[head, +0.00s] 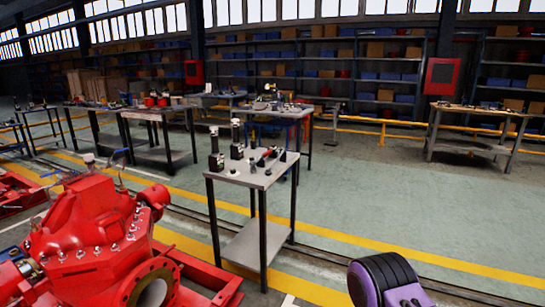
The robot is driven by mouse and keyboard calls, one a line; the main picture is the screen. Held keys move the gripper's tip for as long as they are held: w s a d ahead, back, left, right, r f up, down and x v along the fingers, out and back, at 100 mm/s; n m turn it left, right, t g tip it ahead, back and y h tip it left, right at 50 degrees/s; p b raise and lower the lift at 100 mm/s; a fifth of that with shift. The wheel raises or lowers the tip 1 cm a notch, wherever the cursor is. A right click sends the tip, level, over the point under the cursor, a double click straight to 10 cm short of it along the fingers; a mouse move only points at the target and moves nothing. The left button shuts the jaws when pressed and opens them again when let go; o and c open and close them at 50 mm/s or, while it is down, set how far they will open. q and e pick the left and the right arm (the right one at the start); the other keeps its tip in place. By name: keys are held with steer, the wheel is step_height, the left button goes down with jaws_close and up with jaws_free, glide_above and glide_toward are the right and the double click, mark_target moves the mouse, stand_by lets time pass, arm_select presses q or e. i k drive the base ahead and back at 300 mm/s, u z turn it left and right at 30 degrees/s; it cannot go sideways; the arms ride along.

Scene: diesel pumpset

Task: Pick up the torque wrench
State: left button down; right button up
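A small grey-topped table (235,177) on black legs stands near the middle of the head view. A long, thin tool with a dark body and a reddish part, probably the torque wrench (266,157), lies on its top towards the right. It is too small to make out its head and handle clearly. Two dark upright devices, one at the left (215,150) and one further back (237,140), stand on the same top. A few small metal parts lie around the tool. Neither gripper shows in this view.
A large red pump (95,235) fills the lower left, close to the table. Workbenches stand behind at the left, and another bench (480,110) stands at the right. Yellow lines and a rail track cross the floor. The green floor (400,185) right of the table is clear.

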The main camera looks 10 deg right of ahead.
mark_target(253, 169)
steer(key=z, duration=0.65)
steer(key=i, duration=0.9)
steer(key=z, duration=0.6)
steer(key=i, duration=0.9)
steer(key=u, duration=0.6)
steer(key=i, duration=0.8)
steer(key=u, duration=0.75)
